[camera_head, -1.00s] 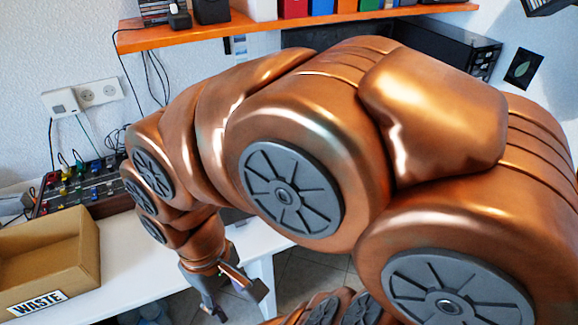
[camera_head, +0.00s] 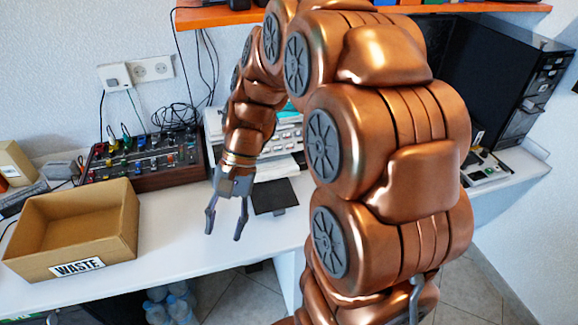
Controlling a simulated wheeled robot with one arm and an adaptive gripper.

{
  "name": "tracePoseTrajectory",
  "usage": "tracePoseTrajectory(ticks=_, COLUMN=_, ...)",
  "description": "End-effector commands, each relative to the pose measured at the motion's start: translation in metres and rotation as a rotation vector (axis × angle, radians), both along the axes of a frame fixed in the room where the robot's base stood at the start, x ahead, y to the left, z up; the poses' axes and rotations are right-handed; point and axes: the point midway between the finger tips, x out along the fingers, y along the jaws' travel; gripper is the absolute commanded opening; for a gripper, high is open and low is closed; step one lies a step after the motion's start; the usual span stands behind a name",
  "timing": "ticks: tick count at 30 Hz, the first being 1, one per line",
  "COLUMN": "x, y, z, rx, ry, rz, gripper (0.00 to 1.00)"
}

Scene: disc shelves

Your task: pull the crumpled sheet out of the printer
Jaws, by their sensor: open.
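The printer (camera_head: 287,139) is a pale box on the white table, mostly hidden behind my copper arm. Its front panel and a pale sheet-like patch (camera_head: 277,167) show right of my wrist. I cannot tell whether that patch is the crumpled sheet. My gripper (camera_head: 224,222) points down with its two grey fingers apart and nothing between them. It hangs over the table in front of the printer, to its left in the picture. An open cardboard box marked WASTE (camera_head: 118,248) stands to the left of my gripper.
A mixer with coloured knobs (camera_head: 142,158) stands behind the waste box. A dark flat pad (camera_head: 273,197) is right of my gripper. A black computer tower (camera_head: 500,80) stands at the right. An orange shelf (camera_head: 215,17) runs above. Bare white table (camera_head: 175,225) lies between box and gripper.

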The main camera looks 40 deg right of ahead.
Motion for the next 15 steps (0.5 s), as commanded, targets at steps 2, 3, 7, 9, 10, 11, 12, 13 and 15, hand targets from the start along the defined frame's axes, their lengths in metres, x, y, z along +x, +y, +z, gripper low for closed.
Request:
tracePoseTrajectory(ticks=2, x=0.02, y=-0.009, z=-0.008, rx=0.047, ry=0.031, rz=-0.087, gripper=0.46)
tracePoseTrajectory(ticks=3, x=0.03, y=-0.014, z=-0.01, rx=0.07, ry=0.042, rz=-0.13, gripper=0.46)
tracePoseTrajectory(ticks=7, x=0.063, y=-0.034, z=-0.02, rx=0.145, ry=0.083, rz=-0.271, gripper=0.46)
tracePoseTrajectory(ticks=9, x=0.079, y=-0.047, z=-0.026, rx=0.184, ry=0.103, rz=-0.347, gripper=0.46)
tracePoseTrajectory(ticks=10, x=0.087, y=-0.053, z=-0.028, rx=0.201, ry=0.111, rz=-0.378, gripper=0.46)
tracePoseTrajectory(ticks=11, x=0.093, y=-0.06, z=-0.031, rx=0.221, ry=0.121, rz=-0.412, gripper=0.46)
tracePoseTrajectory(ticks=12, x=0.101, y=-0.068, z=-0.035, rx=0.245, ry=0.134, rz=-0.452, gripper=0.46)
tracePoseTrajectory(ticks=13, x=0.108, y=-0.075, z=-0.038, rx=0.264, ry=0.144, rz=-0.485, gripper=0.46)
tracePoseTrajectory(ticks=15, x=0.122, y=-0.093, z=-0.046, rx=0.308, ry=0.164, rz=-0.56, gripper=0.46)
